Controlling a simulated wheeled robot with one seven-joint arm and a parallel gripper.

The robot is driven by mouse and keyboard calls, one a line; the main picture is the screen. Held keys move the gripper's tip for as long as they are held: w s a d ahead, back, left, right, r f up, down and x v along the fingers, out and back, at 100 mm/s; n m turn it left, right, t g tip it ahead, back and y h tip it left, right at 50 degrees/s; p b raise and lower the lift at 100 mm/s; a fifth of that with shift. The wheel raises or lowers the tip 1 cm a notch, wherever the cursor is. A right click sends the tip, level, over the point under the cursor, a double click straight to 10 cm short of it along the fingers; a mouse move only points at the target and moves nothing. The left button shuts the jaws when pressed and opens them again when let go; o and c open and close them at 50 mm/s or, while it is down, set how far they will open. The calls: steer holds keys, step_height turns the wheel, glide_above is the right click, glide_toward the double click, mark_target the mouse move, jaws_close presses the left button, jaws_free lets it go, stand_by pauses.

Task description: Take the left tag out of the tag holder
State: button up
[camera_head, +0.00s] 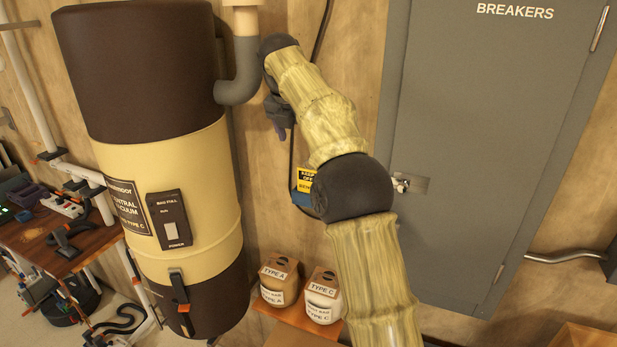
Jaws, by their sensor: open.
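A yellow and black tag (306,180) with partly readable lettering, "KEEP OFF", shows against the wood wall, just left of my arm's dark elbow. A blue piece (301,200), which looks like the tag holder, shows below it. My arm covers their right side, so I cannot tell whether another tag sits there. My gripper (281,131) is open, dark and small in the picture, above and left of the tag, with its fingers pointing down. It appears apart from the tag and empty.
A large brown and cream vacuum canister (190,175) stands left of my gripper. A grey breaker cabinet (490,150) is at the right. Two containers, TYPE A (279,280) and TYPE C (322,296), stand on a shelf below. A cluttered workbench (60,245) is far left.

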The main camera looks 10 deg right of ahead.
steer(key=shift+d+r+n, duration=0.1)
steer(key=shift+r+n, duration=0.2)
steer(key=shift+r, duration=0.3)
steer(key=x, duration=1.2)
steer(key=shift+w, duration=0.15)
steer(key=shift+d+f, duration=0.1)
steer(key=shift+w+f+p, duration=0.15)
steer(key=shift+w+p, duration=0.05)
steer(key=shift+p, duration=0.25)
steer(key=x, duration=0.1)
steer(key=p+x, duration=0.1)
steer(key=x, duration=0.1)
steer(key=p+x, duration=0.1)
steer(key=x, duration=0.1)
steer(key=shift+w, duration=0.25)
steer(key=shift+r, duration=0.2)
